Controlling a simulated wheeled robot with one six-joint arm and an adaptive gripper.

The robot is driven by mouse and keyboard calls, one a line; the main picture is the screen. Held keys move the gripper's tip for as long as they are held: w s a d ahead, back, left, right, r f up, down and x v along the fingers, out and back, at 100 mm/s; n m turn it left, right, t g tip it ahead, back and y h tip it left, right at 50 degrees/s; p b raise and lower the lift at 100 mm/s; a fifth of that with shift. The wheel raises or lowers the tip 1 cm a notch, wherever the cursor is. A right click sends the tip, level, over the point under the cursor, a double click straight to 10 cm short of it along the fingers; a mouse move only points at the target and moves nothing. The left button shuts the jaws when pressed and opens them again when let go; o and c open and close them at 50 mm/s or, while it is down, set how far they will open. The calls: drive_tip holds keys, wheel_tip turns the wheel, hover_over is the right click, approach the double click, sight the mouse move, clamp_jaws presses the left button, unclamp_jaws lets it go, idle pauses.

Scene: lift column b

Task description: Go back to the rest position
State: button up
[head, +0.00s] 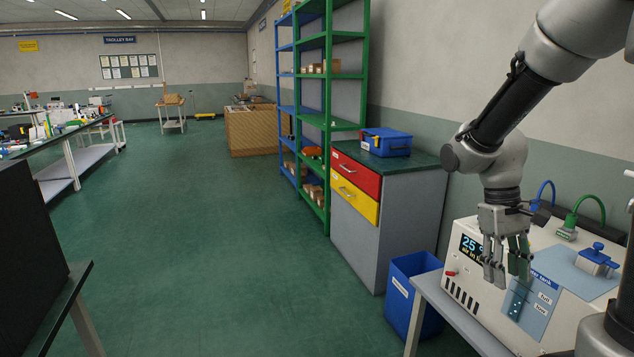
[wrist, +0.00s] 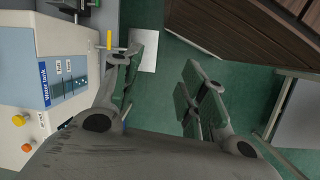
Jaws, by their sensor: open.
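My gripper (head: 507,262) is at the right of the head view, in front of the white machine (head: 480,282) with a temperature display. Its fingers point down. In the wrist view my gripper (wrist: 160,88) has its two fingers apart with nothing between them. The machine's panel (wrist: 62,88) shows at the left of the wrist view, beside the left finger. The green floor (wrist: 165,60) shows between and beyond the fingers.
The machine stands on a bench (head: 452,312) at the right. A blue bin (head: 402,305) stands beside it. A cabinet (head: 365,235) with red and yellow drawers carries a blue toolbox (head: 386,143). Tall shelves (head: 328,100) stand behind. The floor (head: 215,235) at centre is clear.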

drive_tip(key=s+a+r+m+t+y, duration=0.1)
drive_tip(key=s+r+m+t, duration=0.1)
drive_tip(key=s+r+t, duration=0.5)
drive_tip(key=s+r, duration=0.3)
drive_tip(key=r, duration=0.2)
drive_tip(key=shift+s+a+r+y, duration=0.15)
drive_tip(key=shift+s+y, duration=0.1)
drive_tip(key=shift+y, duration=0.15)
idle(0.3)
